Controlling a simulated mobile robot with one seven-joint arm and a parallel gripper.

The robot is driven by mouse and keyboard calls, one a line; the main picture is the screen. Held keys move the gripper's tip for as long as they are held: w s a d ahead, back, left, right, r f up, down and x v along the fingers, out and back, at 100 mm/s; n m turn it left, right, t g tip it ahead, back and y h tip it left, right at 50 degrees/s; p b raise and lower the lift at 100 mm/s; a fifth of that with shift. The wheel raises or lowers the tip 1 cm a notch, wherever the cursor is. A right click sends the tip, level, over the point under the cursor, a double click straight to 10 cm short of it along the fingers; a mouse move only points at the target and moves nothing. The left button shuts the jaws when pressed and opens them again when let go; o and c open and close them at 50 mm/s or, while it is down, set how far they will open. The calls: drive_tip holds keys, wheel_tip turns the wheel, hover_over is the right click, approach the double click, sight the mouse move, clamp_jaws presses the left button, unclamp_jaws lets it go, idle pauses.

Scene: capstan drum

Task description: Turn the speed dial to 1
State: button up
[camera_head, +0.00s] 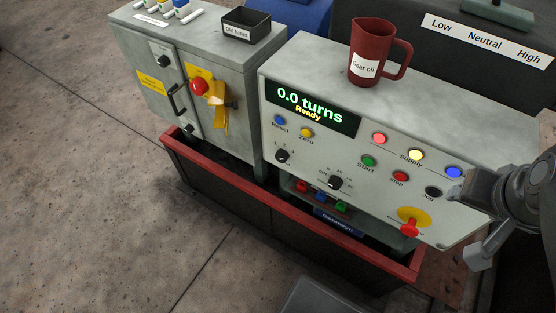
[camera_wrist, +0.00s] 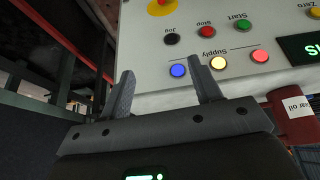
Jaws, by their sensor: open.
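The pale control panel (camera_head: 360,166) carries two black rotary knobs. One knob (camera_head: 282,156) sits below the blue and yellow buttons, with small marks around it. The other knob (camera_head: 335,182) is at the lower middle with a printed scale. The lettering is too small to tell which is the speed dial, and I cannot read either setting. My gripper (camera_wrist: 163,88) is open and empty, its fingers pointing toward the panel near the supply lamps. In the head view it is at the panel's right end, partly hidden by my arm, away from both knobs.
The panel also has a display (camera_head: 310,108) reading 0.0 turns, Ready, coloured buttons and a red stop button (camera_head: 409,229) on yellow. A red gear oil jug (camera_head: 370,55) stands on top. A grey cabinet (camera_head: 215,60) stands left. A red-edged trough (camera_head: 290,212) runs below in front.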

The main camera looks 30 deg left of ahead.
drive_tip(key=w+a+f+n+g+h, duration=0.1)
drive_tip(key=w+a+f+n+g, duration=0.15)
drive_tip(key=a, duration=0.35)
drive_tip(key=w+a+f+n+g+h, duration=0.1)
drive_tip(key=w+a+f+n, duration=0.15)
drive_tip(key=a, duration=0.35)
drive_tip(key=n+t, duration=1.6)
drive_tip(key=n, duration=0.2)
approach(280, 159)
drive_tip(key=w, duration=0.8)
drive_tip(key=shift+w+d+f, duration=0.1)
drive_tip(key=shift+w+d, duration=0.1)
drive_tip(key=shift+d, duration=0.15)
drive_tip(key=shift+c, duration=0.2)
drive_tip(key=c, duration=0.9)
